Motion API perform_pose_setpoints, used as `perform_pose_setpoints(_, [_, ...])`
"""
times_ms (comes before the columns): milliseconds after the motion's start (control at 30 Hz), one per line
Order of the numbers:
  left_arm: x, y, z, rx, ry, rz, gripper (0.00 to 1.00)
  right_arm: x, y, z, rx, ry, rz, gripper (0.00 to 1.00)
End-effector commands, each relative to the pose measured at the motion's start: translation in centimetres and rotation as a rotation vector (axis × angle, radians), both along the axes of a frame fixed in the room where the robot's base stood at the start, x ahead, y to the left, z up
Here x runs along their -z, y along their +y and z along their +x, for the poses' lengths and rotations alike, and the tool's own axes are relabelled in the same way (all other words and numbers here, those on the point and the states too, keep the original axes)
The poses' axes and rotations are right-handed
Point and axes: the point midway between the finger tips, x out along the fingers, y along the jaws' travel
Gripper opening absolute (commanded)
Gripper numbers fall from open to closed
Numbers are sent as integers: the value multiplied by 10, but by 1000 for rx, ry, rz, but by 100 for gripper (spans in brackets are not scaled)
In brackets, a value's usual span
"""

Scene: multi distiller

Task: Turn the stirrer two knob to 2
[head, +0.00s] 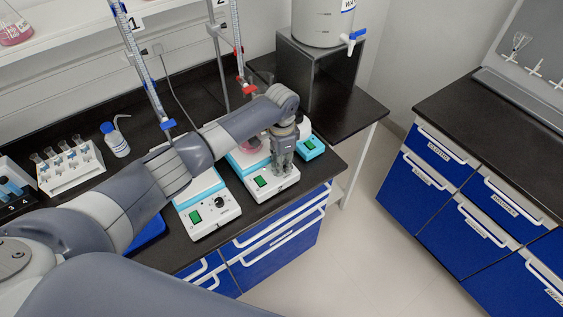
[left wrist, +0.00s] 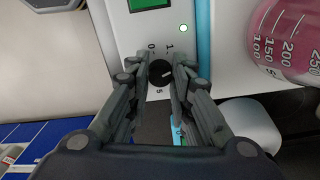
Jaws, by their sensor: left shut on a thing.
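Stirrer two (head: 262,187) is the right-hand white stirrer on the black bench, with a green display on its front. Its black knob (left wrist: 160,73) shows in the left wrist view between my fingertips, with the marks 0, 1 and 5 readable around it. A small green light is lit beside the display. My left gripper (head: 283,165) comes down over the front panel and hides the knob in the head view. In the left wrist view the gripper (left wrist: 161,75) is shut on the knob, one finger on each side. My right gripper is not seen.
A flask of pink liquid (left wrist: 290,40) stands on stirrer two, close to the gripper. Stirrer one (head: 207,212) is to the left. A teal-edged device (head: 311,147) sits right of stirrer two. Burettes on stands rise behind. A test-tube rack (head: 72,178) is at left.

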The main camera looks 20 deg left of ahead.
Motion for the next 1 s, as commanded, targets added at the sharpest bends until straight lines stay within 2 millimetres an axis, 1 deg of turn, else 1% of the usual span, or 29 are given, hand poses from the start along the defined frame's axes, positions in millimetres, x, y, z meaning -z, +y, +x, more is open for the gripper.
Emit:
perform_pose_setpoints(33, [-1,0,1,0,-2,-1,23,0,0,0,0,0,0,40])
perform_pose_setpoints(67, [-1,0,1,0,-2,-1,29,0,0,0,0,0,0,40])
perform_pose_setpoints(100, [-1,0,1,0,-2,-1,38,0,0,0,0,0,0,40])
perform_pose_setpoints(133, [-1,0,0,-1,-1,0,42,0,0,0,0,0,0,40])
perform_pose_setpoints(433, [-1,0,0,-1,-1,0,42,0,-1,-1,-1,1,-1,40])
perform_pose_setpoints(567, [-9,0,1,0,-2,-1,42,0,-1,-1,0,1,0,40])
perform_pose_setpoints(667, [-24,0,1,0,-3,-1,42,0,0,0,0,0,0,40])
perform_pose_setpoints(900, [-76,0,1,0,-6,-1,42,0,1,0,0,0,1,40])
perform_pose_setpoints(1000, [-94,0,1,-1,-4,-2,42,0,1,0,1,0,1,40])
